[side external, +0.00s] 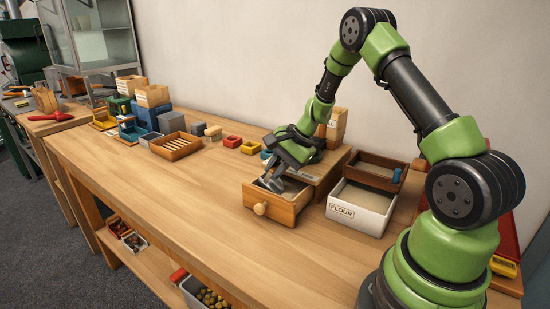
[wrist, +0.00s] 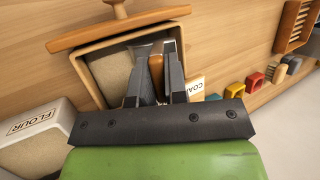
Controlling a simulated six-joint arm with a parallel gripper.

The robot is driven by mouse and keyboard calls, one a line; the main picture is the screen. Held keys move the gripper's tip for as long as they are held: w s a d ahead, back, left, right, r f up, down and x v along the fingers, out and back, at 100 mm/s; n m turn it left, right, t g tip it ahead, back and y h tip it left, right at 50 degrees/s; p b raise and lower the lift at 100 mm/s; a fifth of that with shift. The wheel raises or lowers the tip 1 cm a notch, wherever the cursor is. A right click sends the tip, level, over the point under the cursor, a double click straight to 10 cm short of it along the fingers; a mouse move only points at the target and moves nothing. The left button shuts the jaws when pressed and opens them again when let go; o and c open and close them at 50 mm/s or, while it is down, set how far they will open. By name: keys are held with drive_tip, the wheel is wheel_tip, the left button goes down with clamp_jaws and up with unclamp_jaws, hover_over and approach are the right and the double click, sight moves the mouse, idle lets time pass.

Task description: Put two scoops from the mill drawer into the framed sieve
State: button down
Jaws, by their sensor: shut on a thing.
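The mill drawer (side external: 290,212) is pulled open toward the front, with a round wooden knob and pale meal inside. In the wrist view the drawer (wrist: 88,78) lies ahead of my gripper. My gripper (side external: 272,182) points down into the drawer. In the wrist view my gripper (wrist: 157,62) is shut on the brown handle of a scoop (wrist: 156,66); the scoop's bowl is mostly hidden, so its load cannot be told. The framed sieve (side external: 382,159), dark wood with a pale inside, sits at the white flour tub, right of the drawer.
The white flour tub (side external: 341,213) stands right of the drawer; it is at the left in the wrist view (wrist: 33,122). A slatted wooden tray (side external: 176,146) and small red and yellow bins (side external: 250,147) lie left. The front of the bench (side external: 190,210) is clear.

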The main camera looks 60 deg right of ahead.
drive_tip(key=shift+f+g, duration=0.5)
drive_tip(key=shift+f, duration=0.3)
drive_tip(key=shift+w+f+g, duration=0.3)
drive_tip(key=shift+f+g, duration=0.1)
drive_tip(key=shift+g, duration=0.6)
drive_tip(key=shift+s+f+m+g, duration=0.1)
drive_tip(key=shift+s+m+g, duration=0.1)
drive_tip(key=shift+m+g, duration=0.15)
drive_tip(key=shift+s+f+g, duration=0.1)
drive_tip(key=shift+s+g, duration=0.35)
drive_tip(key=shift+s, duration=0.3)
drive_tip(key=shift+s+g, duration=0.1)
drive_tip(key=shift+g, duration=0.2)
drive_tip(key=shift+w+g, duration=0.25)
drive_tip(key=shift+g, duration=0.05)
drive_tip(key=shift+w+r, duration=0.1)
drive_tip(key=shift+r, duration=0.1)
drive_tip(key=shift+w+r, duration=0.2)
drive_tip(key=shift+r, duration=3.65)
